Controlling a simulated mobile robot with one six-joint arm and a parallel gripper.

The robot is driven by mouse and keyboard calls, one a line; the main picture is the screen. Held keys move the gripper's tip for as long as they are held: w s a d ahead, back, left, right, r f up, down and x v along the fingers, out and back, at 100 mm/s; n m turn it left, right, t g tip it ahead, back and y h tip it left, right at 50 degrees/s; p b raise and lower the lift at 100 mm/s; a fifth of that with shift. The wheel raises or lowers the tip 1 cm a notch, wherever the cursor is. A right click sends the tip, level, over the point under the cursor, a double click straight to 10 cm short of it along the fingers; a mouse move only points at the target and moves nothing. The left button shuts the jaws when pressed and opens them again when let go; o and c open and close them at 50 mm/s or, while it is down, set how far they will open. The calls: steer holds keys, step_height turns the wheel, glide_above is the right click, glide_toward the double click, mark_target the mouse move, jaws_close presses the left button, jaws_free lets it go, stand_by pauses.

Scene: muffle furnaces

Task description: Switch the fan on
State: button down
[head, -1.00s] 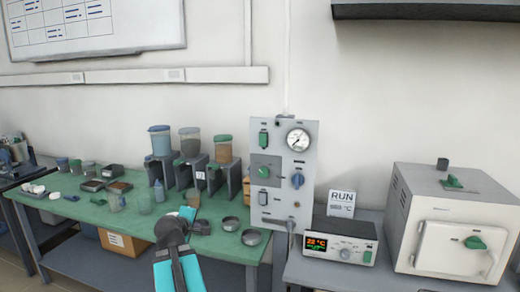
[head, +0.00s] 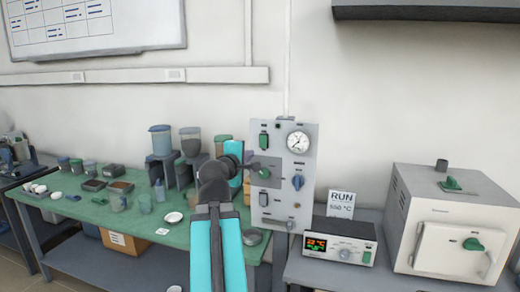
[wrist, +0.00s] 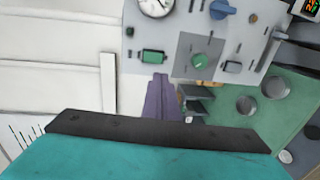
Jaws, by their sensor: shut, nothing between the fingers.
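A grey control panel (head: 281,214) stands upright against the wall. It bears a green rocker switch (head: 263,140) at upper left, a green knob (head: 264,173) below it, a second switch (head: 263,198), a blue knob (head: 298,182) and a round gauge (head: 298,141). Their labels are too small to read, and no fan is recognisable. My gripper (head: 254,165) is shut and empty in front of the panel's left side. In the wrist view, its fingertips (wrist: 160,80) appear just below the green rocker switch (wrist: 153,57), left of the green knob (wrist: 199,61). Contact cannot be told.
A green table (head: 85,205) with hoppers (head: 160,160), cups and dishes lies to the left. A controller with a lit display (head: 340,240) and a white furnace (head: 450,225) stand on the right bench.

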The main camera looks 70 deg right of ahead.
mark_target(263, 147)
steer(key=d+p, duration=0.1)
steer(key=d, duration=0.3)
steer(key=d+f+p, duration=0.1)
steer(key=d, duration=0.4)
steer(key=d+f+p, duration=0.1)
steer(key=d, duration=0.3)
steer(key=shift+w+d, duration=0.3)
steer(key=shift+w, duration=0.1)
steer(key=shift+d+p, duration=0.15)
steer(key=shift+p, duration=0.15)
steer(key=shift+s+f, duration=0.1)
